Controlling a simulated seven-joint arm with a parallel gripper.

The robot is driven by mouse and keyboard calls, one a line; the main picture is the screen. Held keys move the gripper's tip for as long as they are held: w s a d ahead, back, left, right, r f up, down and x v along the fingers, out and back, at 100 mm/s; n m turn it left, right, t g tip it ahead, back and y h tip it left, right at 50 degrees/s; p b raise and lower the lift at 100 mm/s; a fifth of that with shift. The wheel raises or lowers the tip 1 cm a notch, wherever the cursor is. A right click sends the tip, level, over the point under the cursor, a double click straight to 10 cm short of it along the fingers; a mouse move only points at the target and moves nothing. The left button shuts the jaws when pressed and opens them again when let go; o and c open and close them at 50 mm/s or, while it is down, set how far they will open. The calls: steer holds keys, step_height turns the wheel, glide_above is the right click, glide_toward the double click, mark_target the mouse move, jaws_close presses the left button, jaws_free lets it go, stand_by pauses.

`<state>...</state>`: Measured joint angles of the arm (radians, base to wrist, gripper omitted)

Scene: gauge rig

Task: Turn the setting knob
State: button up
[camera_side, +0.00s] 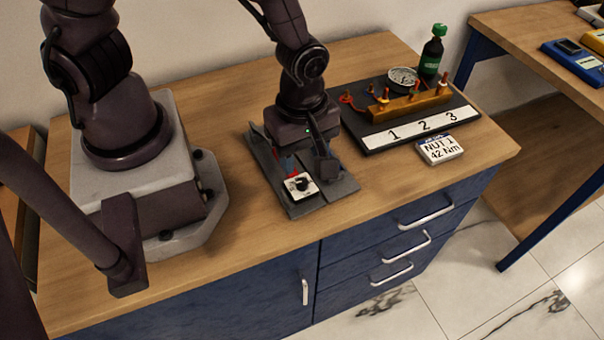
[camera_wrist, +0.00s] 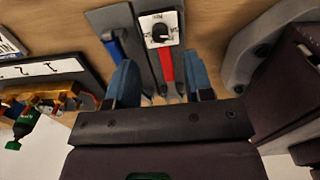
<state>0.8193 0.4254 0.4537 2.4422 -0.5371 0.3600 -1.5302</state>
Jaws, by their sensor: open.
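The setting knob (camera_wrist: 159,33) is a small black knob on a white plate (camera_wrist: 171,18) with markings too small to read. In the side view the white plate (camera_side: 294,192) lies at the near end of a dark grey holder (camera_side: 331,190), just in front of my gripper. A red bar (camera_wrist: 166,66) runs from the plate toward my gripper. My gripper (camera_wrist: 163,80) is open, with its blue fingers on either side of the red bar and the knob beyond the fingertips. In the side view my gripper (camera_side: 308,165) is low over the holder; contact cannot be told.
A blue-handled thing (camera_wrist: 114,46) lies beside the red bar. To the right are a dark board (camera_side: 366,145) numbered 1 to 3, a round gauge (camera_side: 403,78), a green bottle (camera_side: 432,55) and a card (camera_side: 439,150) reading "NUT 1 42 Nm". The bench front (camera_side: 265,230) is clear.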

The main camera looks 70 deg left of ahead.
mark_target(302, 181)
steer(key=shift+f, duration=3.1)
jaws_close()
